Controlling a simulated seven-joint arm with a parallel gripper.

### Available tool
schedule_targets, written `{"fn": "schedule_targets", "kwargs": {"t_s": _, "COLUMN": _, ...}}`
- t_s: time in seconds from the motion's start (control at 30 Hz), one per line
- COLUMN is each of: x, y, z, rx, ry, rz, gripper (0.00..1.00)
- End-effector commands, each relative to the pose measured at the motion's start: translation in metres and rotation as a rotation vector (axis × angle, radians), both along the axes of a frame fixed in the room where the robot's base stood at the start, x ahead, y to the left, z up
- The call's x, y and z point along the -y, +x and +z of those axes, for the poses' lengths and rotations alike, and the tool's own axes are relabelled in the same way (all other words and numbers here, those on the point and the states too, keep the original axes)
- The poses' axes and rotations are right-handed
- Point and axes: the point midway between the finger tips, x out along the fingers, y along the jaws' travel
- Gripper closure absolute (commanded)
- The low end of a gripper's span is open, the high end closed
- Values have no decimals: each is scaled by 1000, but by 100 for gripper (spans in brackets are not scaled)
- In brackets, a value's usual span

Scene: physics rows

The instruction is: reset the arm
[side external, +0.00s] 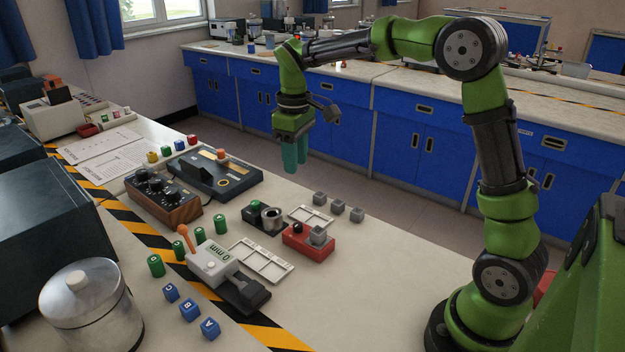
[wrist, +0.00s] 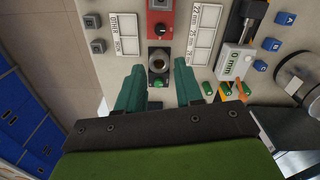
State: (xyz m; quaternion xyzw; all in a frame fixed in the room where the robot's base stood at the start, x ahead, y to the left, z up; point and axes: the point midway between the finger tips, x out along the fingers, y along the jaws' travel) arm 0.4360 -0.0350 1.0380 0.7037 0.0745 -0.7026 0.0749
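My gripper (side external: 296,168) hangs in the air above the far side of the bench, fingers pointing down, with nothing between them. In the wrist view its two teal fingers (wrist: 159,72) stand apart. Beyond the gap lies a black device with a metal ring and a green button (side external: 263,217), which also shows in the wrist view (wrist: 158,65). My arm reaches over from the right and is clear of the bench objects.
Grey cubes (side external: 338,206) stand at the bench's right edge. White trays (side external: 261,260), a caliper-like gauge (side external: 212,264), green cylinders (side external: 156,265) and blue lettered cubes (side external: 190,310) lie nearer. The bench front right is clear.

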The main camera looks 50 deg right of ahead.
Motion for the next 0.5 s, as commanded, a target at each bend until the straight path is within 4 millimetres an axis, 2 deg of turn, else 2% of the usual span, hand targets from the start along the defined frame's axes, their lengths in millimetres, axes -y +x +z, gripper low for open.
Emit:
{"fn": "schedule_targets", "kwargs": {"t_s": 0.2, "x": 1, "y": 3, "z": -1, "rx": 14, "ry": -2, "rz": -36, "gripper": 64}}
{"fn": "schedule_targets", "kwargs": {"t_s": 0.27, "x": -1, "y": 0, "z": -11, "rx": 12, "ry": 6, "rz": -77, "gripper": 64}}
{"fn": "schedule_targets", "kwargs": {"t_s": 0.37, "x": -7, "y": -16, "z": -13, "rx": 46, "ry": 22, "rz": -161, "gripper": 64}}
{"fn": "schedule_targets", "kwargs": {"t_s": 0.5, "x": -21, "y": -49, "z": -1, "rx": 132, "ry": 61, "rz": -282, "gripper": 64}}
